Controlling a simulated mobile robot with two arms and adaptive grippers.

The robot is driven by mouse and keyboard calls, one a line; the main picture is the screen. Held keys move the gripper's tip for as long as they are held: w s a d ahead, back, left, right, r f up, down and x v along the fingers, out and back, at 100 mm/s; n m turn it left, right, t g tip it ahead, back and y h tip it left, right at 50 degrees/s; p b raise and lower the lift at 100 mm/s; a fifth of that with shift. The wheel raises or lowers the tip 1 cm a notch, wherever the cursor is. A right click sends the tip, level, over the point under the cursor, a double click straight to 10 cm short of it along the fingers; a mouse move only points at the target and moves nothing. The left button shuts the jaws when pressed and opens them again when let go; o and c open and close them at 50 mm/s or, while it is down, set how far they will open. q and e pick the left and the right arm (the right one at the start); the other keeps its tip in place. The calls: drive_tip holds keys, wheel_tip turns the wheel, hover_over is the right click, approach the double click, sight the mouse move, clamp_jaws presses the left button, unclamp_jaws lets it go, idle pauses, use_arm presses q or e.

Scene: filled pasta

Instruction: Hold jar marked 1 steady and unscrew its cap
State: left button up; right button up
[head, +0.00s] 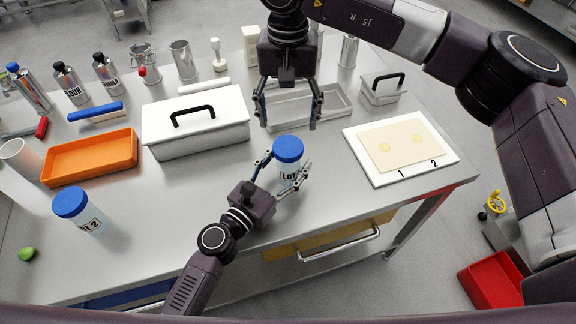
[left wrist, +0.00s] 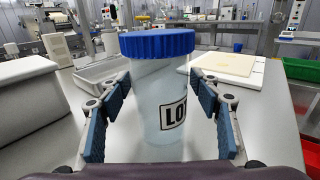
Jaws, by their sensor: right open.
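A pale jar (head: 289,171) with a blue cap (head: 288,149) stands upright near the table's front. Its label reads "LO…", the number hidden; the other jar's label ends in 2. The cap (left wrist: 157,43) sits on the jar (left wrist: 155,85) in the left wrist view. My left gripper (head: 286,162) has its fingers on either side of the jar's body, below the cap; they look spread, with narrow gaps. My right gripper (head: 288,121) points down, open and empty, just above and behind the cap in the head view.
A second blue-capped jar (head: 82,212) stands at the left front. An orange tray (head: 90,157), a white lidded box (head: 196,130) and a grey tray (head: 340,103) lie behind. A white board (head: 442,171) with a pasta sheet is at right. Table around the near jar is clear.

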sight(288, 146)
use_arm(q)
clamp_jaws()
use_arm(e)
drive_tip(key=m, duration=0.5)
drive_tip(key=shift+m, duration=0.4)
drive_tip(key=m, duration=0.3)
drive_tip(key=shift+m, duration=0.3)
drive_tip(key=m, duration=0.3)
drive_tip(key=shift+m, duration=0.4)
drive_tip(key=m, duration=0.3)
drive_tip(key=shift+m, duration=0.4)
drive_tip(key=m, duration=0.3)
drive_tip(key=shift+m, duration=0.3)
drive_tip(key=m, duration=0.3)
drive_tip(key=shift+m, duration=0.4)
drive_tip(key=m, duration=0.3)
drive_tip(key=shift+m, duration=0.4)
drive_tip(key=m, duration=0.5)
drive_tip(key=shift+m, duration=0.3)
drive_tip(key=m, duration=0.5)
drive_tip(key=shift+m, duration=0.3)
drive_tip(key=m, duration=0.9)
drive_tip(key=shift+m, duration=0.3)
drive_tip(key=shift+f, duration=0.5)
wheel_tip(288, 146, down, 7)
